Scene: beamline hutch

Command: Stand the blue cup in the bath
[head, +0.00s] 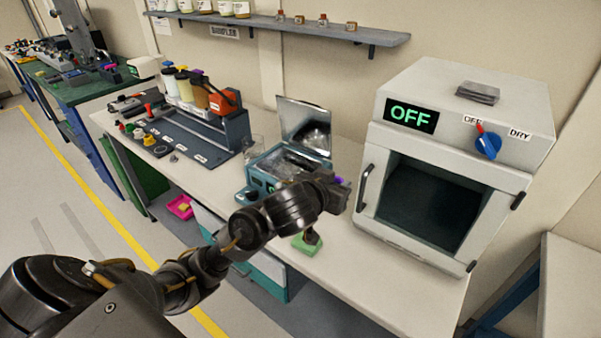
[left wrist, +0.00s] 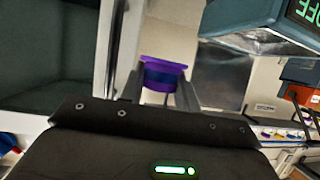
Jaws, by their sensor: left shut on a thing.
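My left gripper (head: 338,192) is shut on a small cup above the bench, between the bath and the white oven. In the left wrist view the cup (left wrist: 164,76) has purple edges and a dark blue middle band, and it sits between the fingers. In the head view only a purple bit of it shows behind the gripper. The bath (head: 258,178) is a teal box with a steel basin, just left of the gripper, its shiny lid (head: 304,127) raised. My forearm and gripper cover part of its front. My right gripper is not in view.
The white oven (head: 446,155), its display reading OFF, stands close on the right. A green block (head: 307,244) with a dark top lies at the bench's front edge. A rack of bottles (head: 200,130) stands left of the bath. A wall shelf (head: 290,27) runs behind.

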